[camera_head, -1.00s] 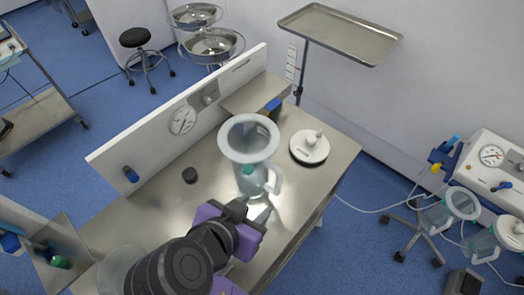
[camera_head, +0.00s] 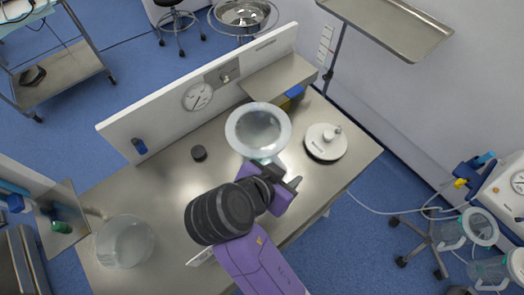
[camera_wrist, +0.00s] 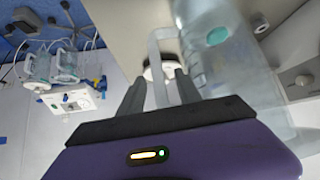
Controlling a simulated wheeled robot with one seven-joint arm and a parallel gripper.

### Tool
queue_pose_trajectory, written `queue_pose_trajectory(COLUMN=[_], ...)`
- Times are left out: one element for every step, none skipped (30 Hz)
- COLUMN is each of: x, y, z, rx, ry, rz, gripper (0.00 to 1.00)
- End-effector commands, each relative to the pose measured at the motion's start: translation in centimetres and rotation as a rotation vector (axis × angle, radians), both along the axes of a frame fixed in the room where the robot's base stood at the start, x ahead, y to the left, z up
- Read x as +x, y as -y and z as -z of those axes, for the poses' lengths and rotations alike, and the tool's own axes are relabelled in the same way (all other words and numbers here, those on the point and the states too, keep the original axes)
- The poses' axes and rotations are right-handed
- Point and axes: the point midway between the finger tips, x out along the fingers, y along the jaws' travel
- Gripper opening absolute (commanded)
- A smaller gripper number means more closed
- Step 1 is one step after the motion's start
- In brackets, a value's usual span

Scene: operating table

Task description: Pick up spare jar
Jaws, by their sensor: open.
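The clear spare jar (camera_head: 258,131) stands on the metal table, with a wide pale rim at its top. In the wrist view the jar (camera_wrist: 207,62) shows a green spot and a pale handle (camera_wrist: 155,62). My gripper (camera_head: 285,178) is at the near side of the jar and partly hides its lower body. In the wrist view the two fingers of my gripper (camera_wrist: 158,96) are apart, with the handle showing between them. I cannot tell whether either finger touches it.
A white round lid (camera_head: 325,142) lies on the table right of the jar. Another clear round vessel (camera_head: 125,242) is at the table's left end. A white panel with a gauge (camera_head: 198,97) runs along the back.

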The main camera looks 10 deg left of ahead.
Motion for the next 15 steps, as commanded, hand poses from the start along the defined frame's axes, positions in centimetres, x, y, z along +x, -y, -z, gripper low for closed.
queue_pose_trajectory(x=[0.4,0.7,1.0,1.2,1.3,1.4,1.5,1.6,1.6,1.6,1.6,1.6,1.6,1.6,1.6], y=[0.4,0.5,0.6,0.7,0.8,0.8,0.9,0.9,0.9,0.9,0.9,0.8,0.8,0.8,0.8], z=[0.4,0.7,1.1,1.3,1.5,1.7,1.8,1.8,1.9,1.9,1.9,1.9,1.9,1.9,1.8], rx=[-0.002,-0.002,-0.003,-0.001,-0.001,-0.001,0.000,0.000,0.001,0.001,0.001,0.001,0.001,0.001,0.001], ry=[-0.002,-0.002,-0.001,-0.002,-0.002,-0.002,-0.001,-0.001,-0.001,-0.001,0.000,0.000,0.000,0.000,0.000], rz=[0.001,0.001,0.001,0.001,0.001,0.000,-0.001,-0.001,-0.001,-0.001,-0.001,-0.001,-0.001,-0.001,-0.001], gripper=[0.41,0.41,0.41,0.41,0.41,0.41,0.41,0.41,0.41,0.41,0.41,0.41,0.41,0.41,0.33])
